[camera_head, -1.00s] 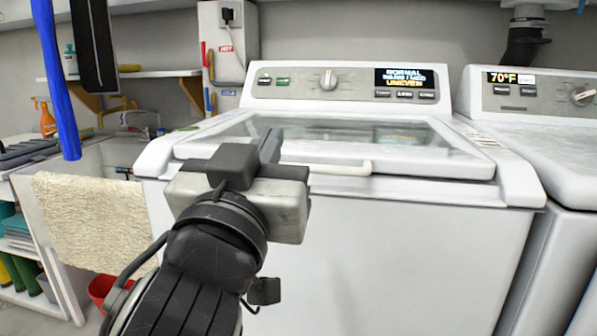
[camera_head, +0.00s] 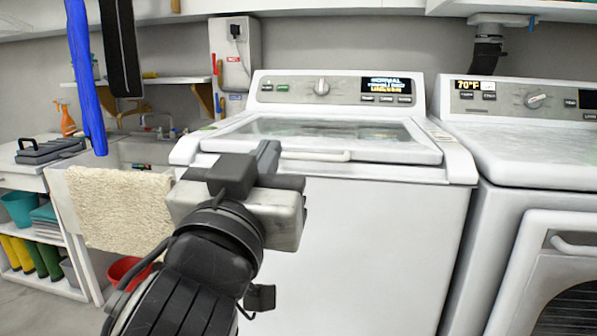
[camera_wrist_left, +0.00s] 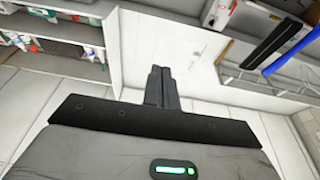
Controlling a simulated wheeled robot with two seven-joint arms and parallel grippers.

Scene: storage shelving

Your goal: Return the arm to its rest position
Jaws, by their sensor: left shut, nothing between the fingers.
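My left arm comes in from the bottom left of the head view and reaches up in front of the washer. My left gripper (camera_head: 268,158) is shut and empty, its fingers in front of the washer's lid edge in the picture. In the left wrist view the two fingers (camera_wrist_left: 161,88) lie together, with a white door and pale floor beyond them. My right gripper is in neither view.
The top-load washer (camera_head: 370,245) has its lid (camera_head: 330,132) closed. A dryer (camera_head: 510,150) stands right of it. At left are a sink with a beige towel (camera_head: 120,205), a toolbox (camera_head: 50,148) and a red bucket (camera_head: 124,270). A blue strip (camera_head: 85,80) hangs at upper left.

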